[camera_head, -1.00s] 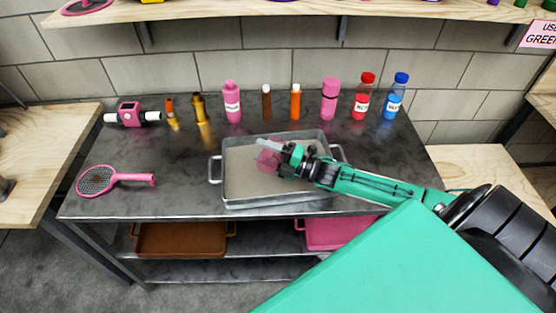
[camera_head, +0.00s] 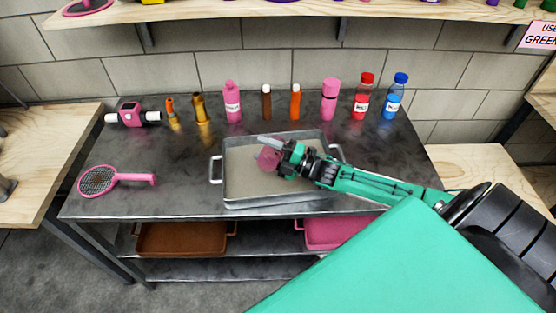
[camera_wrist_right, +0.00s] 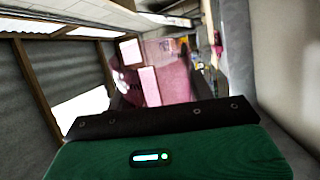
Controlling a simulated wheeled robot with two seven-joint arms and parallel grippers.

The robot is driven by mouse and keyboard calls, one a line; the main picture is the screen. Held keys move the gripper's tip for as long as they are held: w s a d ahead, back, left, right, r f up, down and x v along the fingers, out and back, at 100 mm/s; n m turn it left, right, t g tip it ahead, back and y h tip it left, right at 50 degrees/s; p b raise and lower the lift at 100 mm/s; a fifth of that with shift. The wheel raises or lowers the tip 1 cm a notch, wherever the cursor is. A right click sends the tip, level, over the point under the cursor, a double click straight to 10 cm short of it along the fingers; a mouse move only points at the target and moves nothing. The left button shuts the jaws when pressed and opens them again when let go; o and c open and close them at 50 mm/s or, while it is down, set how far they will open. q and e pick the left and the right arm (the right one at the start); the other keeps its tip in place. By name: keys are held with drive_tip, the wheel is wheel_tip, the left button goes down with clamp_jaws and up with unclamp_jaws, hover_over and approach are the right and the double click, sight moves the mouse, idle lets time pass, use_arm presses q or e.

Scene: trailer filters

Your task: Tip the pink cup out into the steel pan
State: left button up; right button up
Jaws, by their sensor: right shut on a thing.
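The steel pan (camera_head: 240,190) is a wide shallow tray with side handles on the dark metal table. My right gripper (camera_head: 272,153) is over the pan and shut on the pink cup (camera_head: 267,159). The cup looks translucent and tilted, with the gripper covering part of it. In the right wrist view the pink cup (camera_wrist_right: 165,80) fills the middle beyond the gripper's edge. I cannot make out what is in the cup. The pan floor looks plain grey-beige around it. My left gripper is not in view.
Several bottles stand along the back of the table (camera_head: 400,190), among them a pink bottle (camera_head: 232,102), a red bottle (camera_head: 363,97) and a blue bottle (camera_head: 395,97). A pink strainer-like racket (camera_head: 98,180) lies at left. Brown (camera_head: 185,240) and pink (camera_head: 335,233) trays sit on the shelf below.

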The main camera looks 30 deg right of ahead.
drive_tip(key=shift+w+d+f+m+h, duration=0.15)
drive_tip(key=shift+f+m, duration=0.1)
drive_tip(key=shift+m, duration=0.25)
drive_tip(key=shift+w+d+f+m+h, duration=0.1)
drive_tip(key=shift+f+m+h, duration=0.1)
drive_tip(key=shift+m, duration=0.3)
idle(0.3)
drive_tip(key=shift+w+d+r+m+t+h+p, duration=0.25)
drive_tip(key=shift+m+p, duration=0.25)
drive_tip(key=shift+m, duration=0.55)
drive_tip(key=shift+w+d+r+m+t+h+p, duration=0.1)
drive_tip(key=shift+w+d+r+m+h+p, duration=0.3)
drive_tip(key=shift+m, duration=0.65)
idle(0.7)
drive_tip(key=shift+d+f+m, duration=0.25)
drive_tip(key=shift+f+m, duration=0.65)
drive_tip(key=shift+m, duration=0.1)
idle(0.4)
drive_tip(key=shift+r, duration=0.1)
idle(0.7)
